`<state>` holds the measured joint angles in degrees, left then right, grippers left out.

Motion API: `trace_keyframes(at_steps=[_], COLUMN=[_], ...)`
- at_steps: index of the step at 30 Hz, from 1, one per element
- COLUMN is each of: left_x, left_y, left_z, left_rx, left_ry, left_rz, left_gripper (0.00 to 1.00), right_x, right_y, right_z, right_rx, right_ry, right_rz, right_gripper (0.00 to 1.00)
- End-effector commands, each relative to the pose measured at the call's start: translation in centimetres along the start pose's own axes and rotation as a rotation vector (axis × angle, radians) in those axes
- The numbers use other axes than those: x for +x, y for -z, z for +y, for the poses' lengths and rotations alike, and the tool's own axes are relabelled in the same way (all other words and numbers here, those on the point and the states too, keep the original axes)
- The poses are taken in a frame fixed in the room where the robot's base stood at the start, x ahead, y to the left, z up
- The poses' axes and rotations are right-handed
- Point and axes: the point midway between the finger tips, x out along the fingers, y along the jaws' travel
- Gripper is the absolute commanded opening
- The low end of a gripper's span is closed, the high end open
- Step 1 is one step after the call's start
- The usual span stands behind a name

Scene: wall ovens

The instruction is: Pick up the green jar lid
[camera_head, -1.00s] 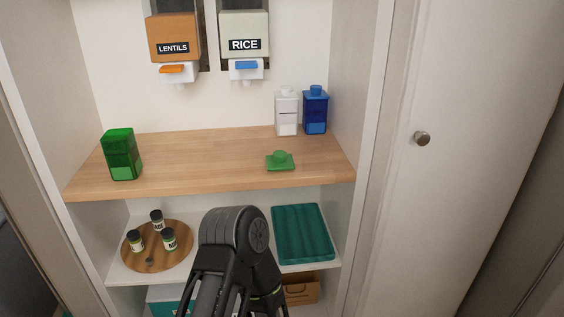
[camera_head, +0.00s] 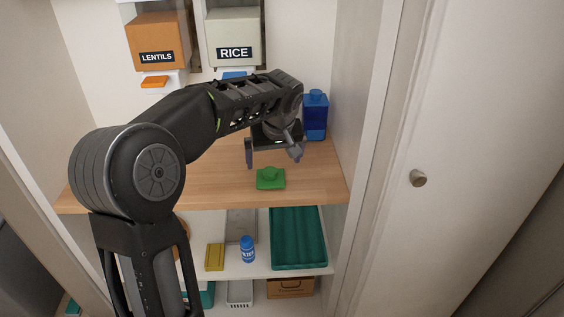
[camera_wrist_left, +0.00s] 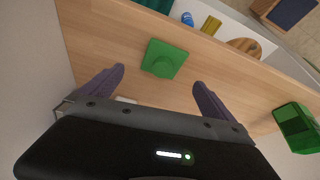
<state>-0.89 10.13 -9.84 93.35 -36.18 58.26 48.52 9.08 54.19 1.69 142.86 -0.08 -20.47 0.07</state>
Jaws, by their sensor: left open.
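The green jar lid (camera_head: 271,178) lies knob up on the wooden shelf, near its front edge. In the left wrist view the lid (camera_wrist_left: 163,59) shows beyond the fingertips, roughly centred between them. My left gripper (camera_head: 273,158) is open and empty, just behind and above the lid in the head view. Its two fingers (camera_wrist_left: 158,80) stand apart on either side of the lid's line and do not touch it. The green jar (camera_wrist_left: 298,127) stands at the right in the left wrist view; in the head view my arm hides it. My right gripper is not in view.
A blue bottle (camera_head: 315,116) stands at the back right, close to the gripper. Lentils (camera_head: 158,42) and rice (camera_head: 233,40) dispensers hang above the arm. The lower shelf holds a teal tray (camera_head: 298,238), a blue can (camera_head: 247,250) and a yellow item (camera_head: 215,257). The right cabinet wall is near.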

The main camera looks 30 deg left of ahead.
Motion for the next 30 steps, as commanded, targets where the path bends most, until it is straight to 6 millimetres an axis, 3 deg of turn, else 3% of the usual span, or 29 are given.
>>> trace_keyframes(at_steps=[9,18,30], left_x=[0.1,2.5,3.3], left_y=[0.0,0.0,0.1], left_z=[-0.1,-0.1,-0.1], left_rx=[-0.002,-0.001,0.000], left_ry=[0.001,0.002,0.001], left_rz=[0.000,-0.002,-0.002], left_gripper=[1.00,1.00,1.00], right_x=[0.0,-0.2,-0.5], right_y=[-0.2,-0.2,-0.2], right_z=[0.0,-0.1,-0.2], right_rx=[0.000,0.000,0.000], right_ry=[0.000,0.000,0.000], right_rz=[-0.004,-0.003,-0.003], right_gripper=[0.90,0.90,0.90])
